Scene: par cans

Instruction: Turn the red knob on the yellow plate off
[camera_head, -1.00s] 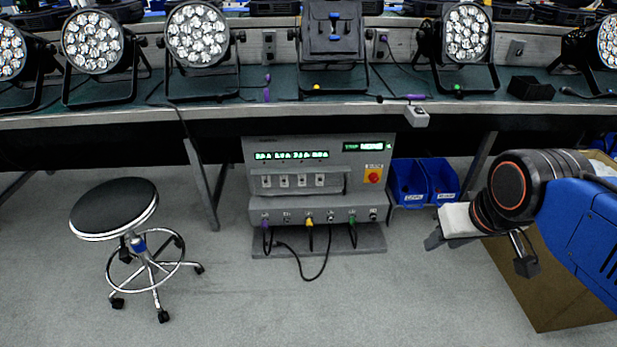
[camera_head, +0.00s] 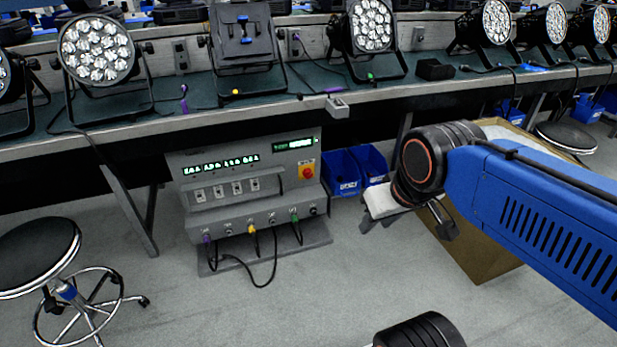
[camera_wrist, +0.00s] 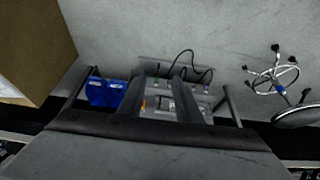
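The red knob (camera_head: 306,172) sits on a small yellow plate (camera_head: 306,179) at the right side of the grey control box (camera_head: 190,215), which stands under the bench. The knob's exact angle is too small to tell. A yellow-orange patch shows beside the left finger there; the knob itself is not clear.
Blue bins (camera_head: 343,172) stand right of the box. A cardboard box (camera_head: 480,262) is below my arm. A black stool (camera_head: 38,252) stands at left. The bench (camera_head: 290,110) with stage lights overhangs the control box.

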